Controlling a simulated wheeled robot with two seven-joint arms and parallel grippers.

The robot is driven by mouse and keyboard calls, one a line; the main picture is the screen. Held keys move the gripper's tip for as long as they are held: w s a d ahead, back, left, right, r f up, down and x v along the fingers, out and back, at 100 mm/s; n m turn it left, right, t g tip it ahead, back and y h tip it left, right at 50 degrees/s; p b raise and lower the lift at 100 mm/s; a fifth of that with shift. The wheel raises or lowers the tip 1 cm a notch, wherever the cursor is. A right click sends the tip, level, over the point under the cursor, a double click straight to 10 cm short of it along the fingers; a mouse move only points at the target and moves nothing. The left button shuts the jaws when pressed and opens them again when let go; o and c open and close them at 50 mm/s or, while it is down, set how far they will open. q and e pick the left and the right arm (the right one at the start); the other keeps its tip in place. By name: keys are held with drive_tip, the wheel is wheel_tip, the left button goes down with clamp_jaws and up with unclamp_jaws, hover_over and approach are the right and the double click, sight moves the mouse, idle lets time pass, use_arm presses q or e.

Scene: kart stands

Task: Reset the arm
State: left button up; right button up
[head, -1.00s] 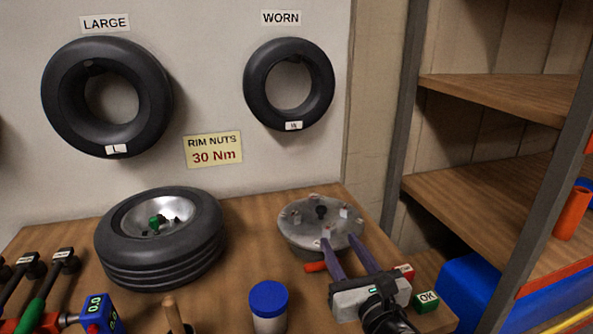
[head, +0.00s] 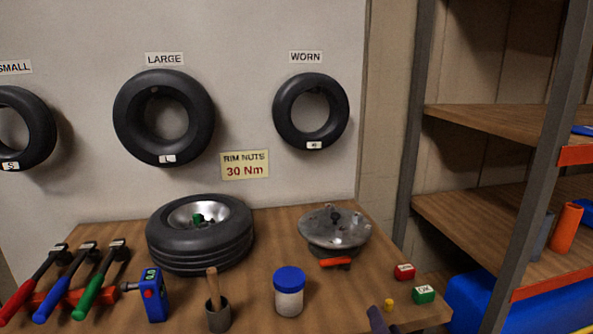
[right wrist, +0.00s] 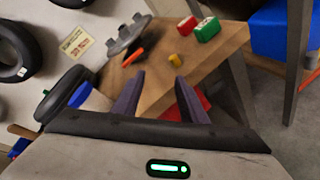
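My right gripper (right wrist: 160,98) shows its two purple fingers apart in the right wrist view, with nothing between them. In the head view only a fingertip of it (head: 378,319) shows at the bottom edge, at the front of the wooden bench (head: 262,235). The grey metal hub plate (head: 334,227) with studs sits on an orange-handled base, behind and apart from the gripper. The plate also shows in the right wrist view (right wrist: 128,35). My left gripper is not in view.
A tyre on a rim (head: 200,245), a blue-lidded jar (head: 289,291), a mortar-like cup (head: 218,316), a blue meter (head: 153,295) and torque wrenches (head: 67,283) stand on the bench. Red (head: 404,272) and green (head: 424,294) blocks and a yellow piece (head: 389,305) lie at right. Shelves stand right.

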drive_tip(key=s+d+f+m+g, duration=0.2)
drive_tip(key=s+f+m+g, duration=0.25)
drive_tip(key=s+m, duration=0.45)
drive_tip(key=s+d+f+m+g, duration=0.1)
drive_tip(key=s+f+m+g, duration=0.3)
drive_tip(key=s+m, duration=0.55)
drive_tip(key=s+d+f+m+g, duration=0.25)
drive_tip(key=s+f+m, duration=0.4)
drive_tip(key=s, duration=0.55)
drive_tip(key=w+a+f+t+y, duration=0.1)
drive_tip(key=w+a+f+t, duration=0.1)
drive_tip(key=f, duration=0.4)
drive_tip(key=w+a+f+t+y, duration=0.1)
drive_tip(key=w+a+f+t, duration=0.1)
drive_tip(key=f, duration=0.3)
drive_tip(key=shift+w+a+f+t, duration=0.35)
drive_tip(key=shift+w+a, duration=0.15)
drive_tip(key=shift+a, duration=0.25)
